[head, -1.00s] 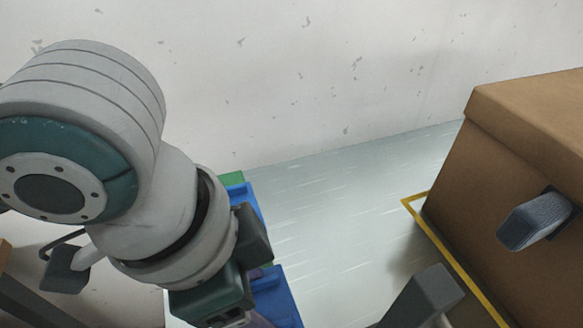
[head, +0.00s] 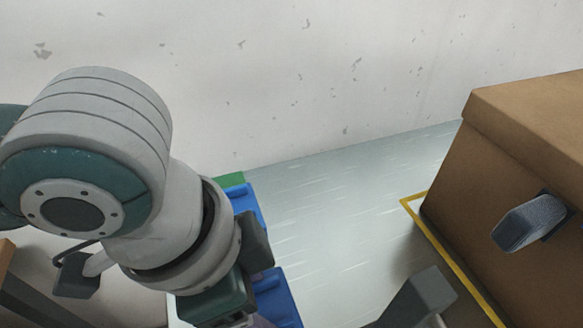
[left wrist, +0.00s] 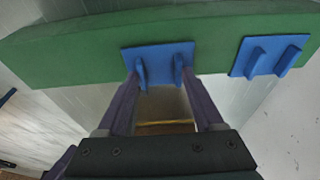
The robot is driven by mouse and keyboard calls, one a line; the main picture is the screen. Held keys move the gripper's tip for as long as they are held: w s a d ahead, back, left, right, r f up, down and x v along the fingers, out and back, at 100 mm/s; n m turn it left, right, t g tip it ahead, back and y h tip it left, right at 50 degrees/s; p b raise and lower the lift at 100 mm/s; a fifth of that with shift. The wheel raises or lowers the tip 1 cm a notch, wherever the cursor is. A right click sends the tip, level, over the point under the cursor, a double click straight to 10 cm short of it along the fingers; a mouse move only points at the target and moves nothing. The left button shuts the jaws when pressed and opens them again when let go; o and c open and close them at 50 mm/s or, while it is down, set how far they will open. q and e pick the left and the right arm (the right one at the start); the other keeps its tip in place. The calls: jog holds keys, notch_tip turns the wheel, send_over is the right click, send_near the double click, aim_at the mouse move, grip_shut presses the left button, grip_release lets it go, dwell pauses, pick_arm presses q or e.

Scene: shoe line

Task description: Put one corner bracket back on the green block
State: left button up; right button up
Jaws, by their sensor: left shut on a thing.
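The green block (left wrist: 75,55) stretches across the top of the left wrist view. In the head view only its end (head: 231,180) shows past my left arm. A blue corner bracket (left wrist: 157,51) lies over the block's face and lower edge; I cannot tell if it touches the block. My left gripper (left wrist: 161,76) is shut on this bracket, its purple fingers at the two upright ribs. In the head view the gripper is mostly hidden by its own arm. A second blue bracket (left wrist: 269,47) sits on the block to the right, apart from the gripper.
A large brown box (head: 500,190) stands at the right, beside a yellow line (head: 455,262). Pale surface (head: 330,210) between the block and the box looks clear. A pale, marked wall (head: 330,70) closes the back.

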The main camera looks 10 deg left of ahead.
pick_arm(q)
jog(key=o, duration=1.4)
notch_tip(320, 180, up, 7)
jog(key=p, duration=0.8)
jog(key=shift+p, duration=0.35)
